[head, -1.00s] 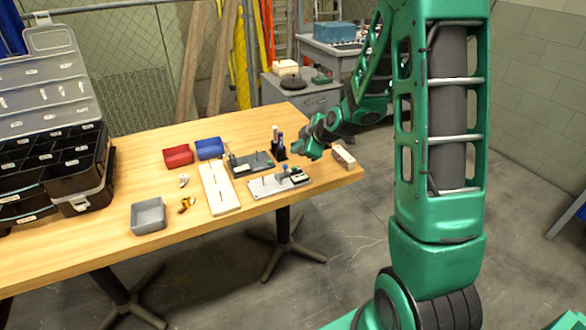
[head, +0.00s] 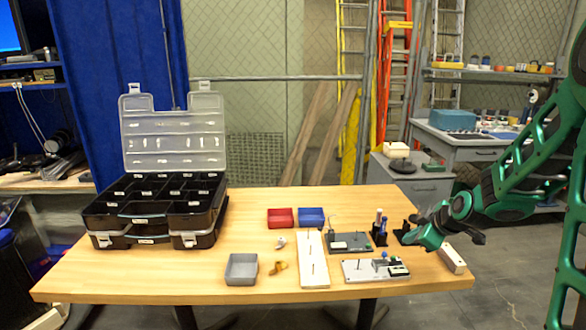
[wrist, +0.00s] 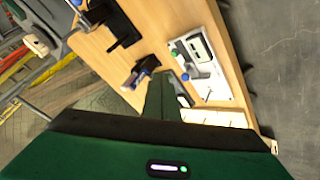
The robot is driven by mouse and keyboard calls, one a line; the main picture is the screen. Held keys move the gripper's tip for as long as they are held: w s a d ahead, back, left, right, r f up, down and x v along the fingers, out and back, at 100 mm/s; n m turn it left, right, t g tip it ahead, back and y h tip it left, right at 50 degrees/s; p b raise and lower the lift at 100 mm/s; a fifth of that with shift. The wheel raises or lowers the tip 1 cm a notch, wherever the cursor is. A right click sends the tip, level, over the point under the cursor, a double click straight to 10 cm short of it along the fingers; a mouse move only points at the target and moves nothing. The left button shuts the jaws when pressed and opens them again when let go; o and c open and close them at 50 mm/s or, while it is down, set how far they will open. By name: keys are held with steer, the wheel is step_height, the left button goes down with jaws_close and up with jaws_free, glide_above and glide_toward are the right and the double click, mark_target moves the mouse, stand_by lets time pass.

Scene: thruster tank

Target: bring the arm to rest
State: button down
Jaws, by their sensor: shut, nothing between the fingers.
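My arm (head: 515,180) is green and comes in from the right edge of the head view, bent down toward the table's right end. My gripper (head: 408,236) is shut and empty, close to the dark stand with blue- and red-tipped tools (head: 380,228). I cannot tell its exact height above the table. In the wrist view, part of my green gripper covers the lower half, and the white board with a blue knob (wrist: 205,65) shows beyond it.
The wooden table (head: 100,280) holds an open black organiser case (head: 155,210), red bin (head: 280,217), blue bin (head: 311,217), grey tray (head: 241,270), white strip (head: 312,262), dark plate (head: 350,242) and pale block (head: 453,259). A grey cabinet (head: 415,188) stands behind.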

steer(key=s+d+r+m+g, duration=0.1)
steer(key=s+m, duration=0.4)
steer(key=s, duration=0.7)
steer(key=s+r+m+g, duration=0.4)
steer(key=s+m, duration=0.1)
steer(key=s, duration=0.8)
steer(key=s+d+r+m+g+h, duration=0.1)
steer(key=s+m, duration=0.5)
steer(key=s, duration=0.7)
steer(key=shift+d+r+g, duration=0.3)
steer(key=shift+r+g, duration=0.35)
steer(key=shift+g, duration=0.35)
steer(key=shift+w+f, duration=0.25)
steer(key=shift+w, duration=0.35)
